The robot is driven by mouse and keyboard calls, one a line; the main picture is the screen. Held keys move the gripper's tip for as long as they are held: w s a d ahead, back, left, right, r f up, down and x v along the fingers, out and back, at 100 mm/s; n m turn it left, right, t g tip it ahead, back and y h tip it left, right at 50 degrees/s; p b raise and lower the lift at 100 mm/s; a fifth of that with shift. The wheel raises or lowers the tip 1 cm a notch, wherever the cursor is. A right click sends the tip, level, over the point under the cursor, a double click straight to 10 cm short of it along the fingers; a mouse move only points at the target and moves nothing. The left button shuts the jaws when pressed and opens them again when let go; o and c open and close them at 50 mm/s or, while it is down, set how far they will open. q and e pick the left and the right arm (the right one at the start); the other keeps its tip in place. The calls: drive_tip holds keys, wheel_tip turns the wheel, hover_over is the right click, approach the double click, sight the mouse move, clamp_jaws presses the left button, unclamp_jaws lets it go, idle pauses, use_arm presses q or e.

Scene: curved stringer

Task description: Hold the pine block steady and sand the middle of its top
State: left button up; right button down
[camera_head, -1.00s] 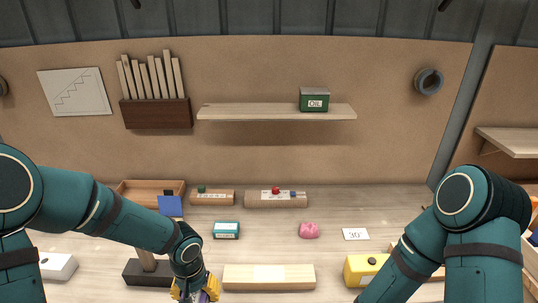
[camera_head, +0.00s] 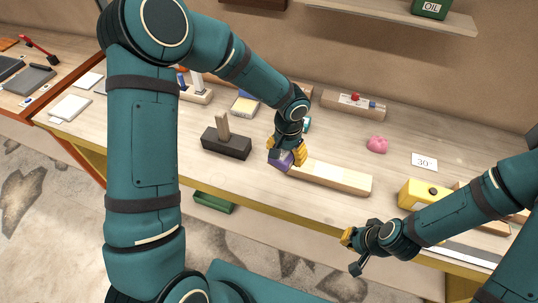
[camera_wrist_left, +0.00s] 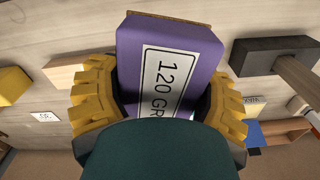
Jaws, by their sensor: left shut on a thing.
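The pine block (camera_head: 335,178) is a long pale bar lying on the workbench in the head view. Part of it shows in the left wrist view (camera_wrist_left: 63,72). My left gripper (camera_head: 286,155) is shut on a purple sanding block (camera_head: 281,162), whose label in the left wrist view (camera_wrist_left: 170,75) reads "120 GR". They are at the pine block's left end; I cannot tell whether the sanding block touches it. My right gripper (camera_head: 351,252) is open and empty, in front of the bench's front edge, apart from the pine block.
A dark block with a wooden handle (camera_head: 226,142) stands left of the pine block. A yellow block (camera_head: 420,195) lies to its right, near my right forearm. A pink lump (camera_head: 377,144) and a "30" card (camera_head: 425,162) lie behind. The bench's front edge (camera_head: 300,212) is close.

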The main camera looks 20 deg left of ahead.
use_arm(q)
drive_tip(key=w+d+m, duration=0.6)
drive_tip(key=w+d, duration=0.3)
drive_tip(key=d, duration=0.4)
drive_tip(key=shift+d+f, duration=0.15)
drive_tip(key=shift+f, duration=2.65)
use_arm(e)
drive_tip(key=shift+f, duration=0.2)
use_arm(q)
drive_tip(key=shift+r, duration=0.1)
drive_tip(key=a+r, duration=0.5)
drive_tip(key=r, duration=0.2)
use_arm(e)
drive_tip(key=c, duration=1.7)
unclamp_jaws()
